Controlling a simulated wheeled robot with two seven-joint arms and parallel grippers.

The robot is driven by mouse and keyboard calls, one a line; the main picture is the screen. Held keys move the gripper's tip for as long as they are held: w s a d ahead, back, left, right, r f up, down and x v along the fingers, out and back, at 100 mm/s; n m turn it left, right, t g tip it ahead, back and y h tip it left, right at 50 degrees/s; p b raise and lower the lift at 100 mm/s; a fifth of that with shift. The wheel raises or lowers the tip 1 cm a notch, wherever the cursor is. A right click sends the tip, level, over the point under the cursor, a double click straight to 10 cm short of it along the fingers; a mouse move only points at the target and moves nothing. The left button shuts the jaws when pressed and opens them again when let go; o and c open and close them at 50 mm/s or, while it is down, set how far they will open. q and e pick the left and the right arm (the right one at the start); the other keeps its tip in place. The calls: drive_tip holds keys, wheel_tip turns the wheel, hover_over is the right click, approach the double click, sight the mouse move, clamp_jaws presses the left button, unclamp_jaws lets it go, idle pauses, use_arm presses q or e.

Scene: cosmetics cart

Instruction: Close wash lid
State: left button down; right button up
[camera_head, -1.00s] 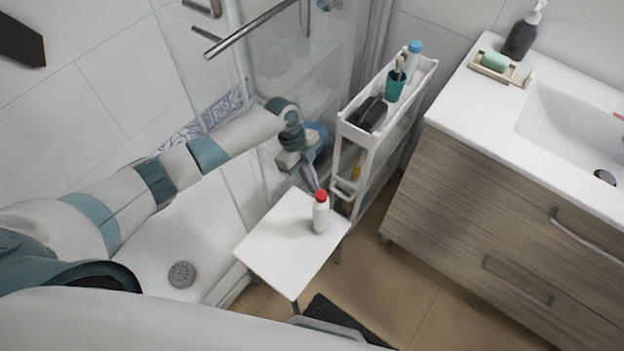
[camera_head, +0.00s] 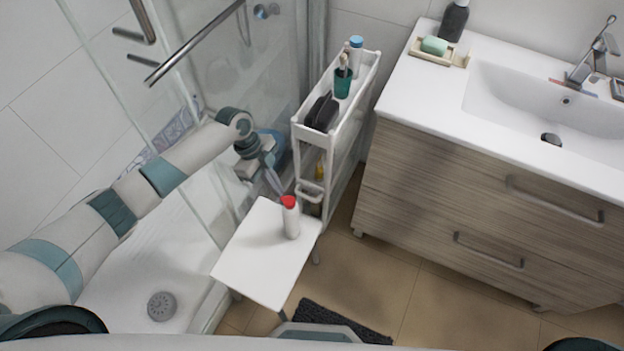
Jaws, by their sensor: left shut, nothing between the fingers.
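A white bottle (camera_head: 292,222) with a red lid (camera_head: 289,202) stands upright on a small white table (camera_head: 258,262). The lid sits at the top of the bottle; it is too small to tell whether it is fully closed. My left gripper (camera_head: 275,186) is shut and empty, just behind and to the left of the bottle's top. Its fingers point down towards the bottle, but I cannot tell whether they touch the lid. My right gripper is not in view.
A narrow white cart (camera_head: 365,80) holding a teal cup (camera_head: 342,82) and a black item (camera_head: 321,112) stands behind the table. A wood-fronted sink cabinet (camera_head: 450,190) is on the right. Glass shower panels stand close to my left arm. A dark mat (camera_head: 345,322) lies on the floor.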

use_arm(q)
drive_tip(key=r, duration=0.1)
drive_tip(key=s+r+b, duration=0.1)
drive_tip(key=r, duration=0.1)
drive_tip(key=d+r, duration=0.1)
drive_tip(key=shift+s+r, duration=0.15)
drive_tip(key=shift+r, duration=0.1)
drive_tip(key=s+d+r+b, duration=0.2)
drive_tip(key=d+r, duration=0.4)
drive_tip(key=d, duration=0.4)
drive_tip(key=shift+s+d+r, duration=0.15)
drive_tip(key=shift+s+r, duration=0.1)
drive_tip(key=shift+s, duration=0.2)
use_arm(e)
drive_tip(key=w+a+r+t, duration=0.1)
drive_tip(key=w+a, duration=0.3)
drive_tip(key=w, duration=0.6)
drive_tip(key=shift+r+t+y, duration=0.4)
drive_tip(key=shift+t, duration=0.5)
use_arm(q)
drive_tip(key=shift+s, duration=0.2)
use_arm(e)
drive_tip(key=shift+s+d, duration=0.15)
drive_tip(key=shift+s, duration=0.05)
use_arm(q)
drive_tip(key=shift+s+d, duration=0.1)
